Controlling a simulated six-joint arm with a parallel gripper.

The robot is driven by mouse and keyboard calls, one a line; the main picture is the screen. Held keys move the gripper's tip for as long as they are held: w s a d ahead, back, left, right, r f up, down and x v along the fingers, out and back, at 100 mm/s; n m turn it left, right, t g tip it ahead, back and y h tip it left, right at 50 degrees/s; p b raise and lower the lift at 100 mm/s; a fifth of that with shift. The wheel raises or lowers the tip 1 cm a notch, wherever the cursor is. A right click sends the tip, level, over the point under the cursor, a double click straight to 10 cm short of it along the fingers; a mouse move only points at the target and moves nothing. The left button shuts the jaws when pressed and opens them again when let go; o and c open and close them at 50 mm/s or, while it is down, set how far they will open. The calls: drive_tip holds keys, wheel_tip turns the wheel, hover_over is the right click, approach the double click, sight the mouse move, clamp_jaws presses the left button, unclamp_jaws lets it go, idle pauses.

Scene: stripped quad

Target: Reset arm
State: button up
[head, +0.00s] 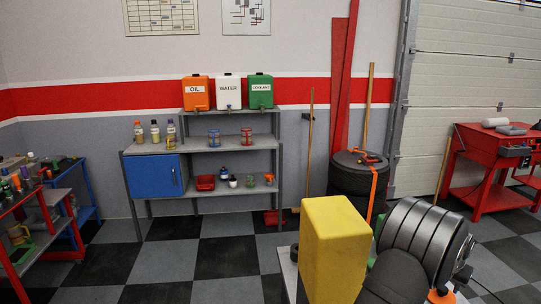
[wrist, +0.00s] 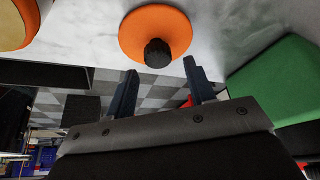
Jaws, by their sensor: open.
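My gripper (wrist: 160,68) shows in the wrist view as two dark, separated fingers with nothing between them. An orange disc with a black knob (wrist: 155,28) is on a pale surface (wrist: 90,45) just beyond the fingertips, and no contact is visible. A green block (wrist: 275,82) lies to the right of the fingers. A rounded yellow-orange thing (wrist: 15,25) is cut off at the top left. In the head view, large dark rounded bodies at the lower right block part of the work area, and I cannot make out my fingers there.
A tall yellow block (head: 335,250) stands in the lower foreground. Shelves (head: 225,142) with a blue cabinet (head: 155,177) are against the back wall. Stacked tires (head: 352,180) stand right of them. A red bench (head: 490,170) is at right, a red-framed cart (head: 45,225) at left. Checkered floor is open between.

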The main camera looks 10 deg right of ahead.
drive_tip(key=shift+f, duration=1)
drive_tip(key=v, duration=1.2)
drive_tip(key=x, duration=1.3)
drive_tip(key=shift+a+f, duration=0.1)
drive_tip(key=shift+f, duration=0.1)
drive_tip(key=r, duration=0.2)
drive_tip(key=s+r, duration=0.1)
drive_tip(key=r, duration=0.2)
drive_tip(key=shift+r, duration=0.2)
drive_tip(key=s+a+r+m, duration=0.15)
drive_tip(key=s+r, duration=0.25)
drive_tip(key=s, duration=0.4)
drive_tip(key=s+a+r+m+g, duration=0.15)
drive_tip(key=s+r, duration=0.25)
drive_tip(key=s, duration=0.4)
drive_tip(key=s+a+r+m, duration=0.1)
drive_tip(key=s+a+r, duration=0.2)
drive_tip(key=s, duration=0.6)
drive_tip(key=shift+h, duration=0.3)
drive_tip(key=w+f, duration=0.2)
drive_tip(key=w, duration=0.1)
drive_tip(key=w+d+f, duration=0.1)
drive_tip(key=w+f, duration=0.1)
drive_tip(key=w, duration=0.2)
drive_tip(key=w+f, duration=0.2)
drive_tip(key=w, duration=0.2)
drive_tip(key=shift+w+d+f, duration=0.15)
drive_tip(key=shift+w+f, duration=0.05)
drive_tip(key=shift+f, duration=0.1)
